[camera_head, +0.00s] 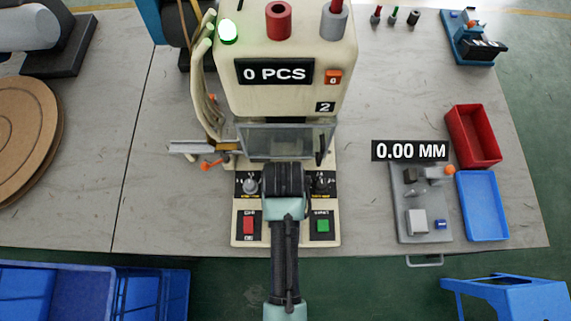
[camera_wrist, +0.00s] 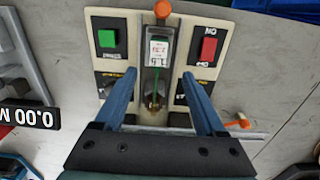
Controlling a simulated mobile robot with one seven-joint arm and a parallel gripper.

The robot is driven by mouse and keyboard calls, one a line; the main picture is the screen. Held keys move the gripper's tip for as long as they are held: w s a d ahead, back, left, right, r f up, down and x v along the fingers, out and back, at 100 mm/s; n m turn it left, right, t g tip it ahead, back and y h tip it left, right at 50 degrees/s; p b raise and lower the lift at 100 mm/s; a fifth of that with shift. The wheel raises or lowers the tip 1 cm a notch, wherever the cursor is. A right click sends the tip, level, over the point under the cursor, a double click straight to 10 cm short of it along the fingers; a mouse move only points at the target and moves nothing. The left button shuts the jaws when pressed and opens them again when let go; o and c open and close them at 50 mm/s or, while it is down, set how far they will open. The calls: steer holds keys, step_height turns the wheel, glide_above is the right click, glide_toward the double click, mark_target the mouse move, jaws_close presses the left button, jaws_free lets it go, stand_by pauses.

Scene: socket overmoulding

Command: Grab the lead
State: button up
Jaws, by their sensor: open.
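A thin green strand, which looks like the lead (camera_wrist: 156,88), runs along the middle slot of the press front in the wrist view. A white label (camera_wrist: 158,52) with small print sits at one end of it, and a dark brownish end is at the other. My gripper (camera_wrist: 158,75) is open, with one blue finger on each side of the strand and a clear gap to both. Whether the fingertips are level with the strand is unclear. In the head view my arm covers this spot, so the lead is hidden there.
The cream press (camera_head: 291,100) has a green button (camera_head: 322,226) and a red button (camera_head: 249,225) beside my arm. A guard window (camera_head: 285,141) is behind my wrist. A grey gauge plate (camera_head: 408,215), red tray (camera_head: 474,137) and blue tray (camera_head: 482,207) lie to the right.

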steer(key=shift+w+f, duration=0.1)
steer(key=shift+f, duration=0.7)
steer(key=f, duration=0.2)
steer(key=f+p, duration=0.1)
steer(key=shift+s+d+f, duration=0.15)
steer(key=shift+s+f, duration=0.15)
steer(key=shift+f, duration=0.1)
steer(key=shift+w+f, duration=0.1)
steer(key=shift+f, duration=0.6)
jaws_close()
